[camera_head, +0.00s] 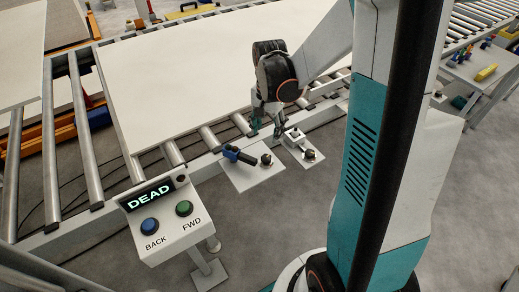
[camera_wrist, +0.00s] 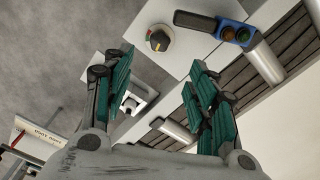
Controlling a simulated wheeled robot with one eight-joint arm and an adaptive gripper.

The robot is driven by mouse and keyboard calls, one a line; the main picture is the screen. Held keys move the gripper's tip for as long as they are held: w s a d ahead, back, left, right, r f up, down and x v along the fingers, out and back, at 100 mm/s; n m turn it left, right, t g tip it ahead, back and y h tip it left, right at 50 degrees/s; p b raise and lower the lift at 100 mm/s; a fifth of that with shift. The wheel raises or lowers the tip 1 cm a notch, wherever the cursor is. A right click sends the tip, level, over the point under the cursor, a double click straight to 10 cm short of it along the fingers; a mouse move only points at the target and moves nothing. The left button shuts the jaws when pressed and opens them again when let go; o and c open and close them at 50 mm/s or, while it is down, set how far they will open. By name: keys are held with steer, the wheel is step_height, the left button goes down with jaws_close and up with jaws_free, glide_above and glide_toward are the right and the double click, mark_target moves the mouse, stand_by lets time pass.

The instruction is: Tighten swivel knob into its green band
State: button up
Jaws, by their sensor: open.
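A dark round knob (camera_wrist: 159,38) with small coloured marks around it sits on a pale plate in the wrist view. I take it for the swivel knob; its pointer and green band are too small to read surely. In the head view it appears to be the knob (camera_head: 266,159) on the left pale plate. My gripper (camera_head: 265,127) is above and behind the plates there. In the wrist view my gripper (camera_wrist: 160,65) is open, its teal-padded fingers wide apart. The knob shows past the fingertips, in the gap, and nothing is held.
A blue and black handheld device (camera_head: 238,155) lies beside the knob. A second pale plate (camera_head: 298,146) carries a small block and another dark knob (camera_head: 309,154). A console (camera_head: 168,218) reads DEAD above BACK and FWD buttons. A large white panel (camera_head: 190,75) rests on the roller conveyor.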

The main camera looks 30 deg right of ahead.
mark_target(266, 157)
step_height(266, 157, down, 13)
steer(key=b, duration=0.4)
steer(key=shift+b, duration=0.35)
steer(key=shift+c, duration=0.4)
steer(key=c, duration=1)
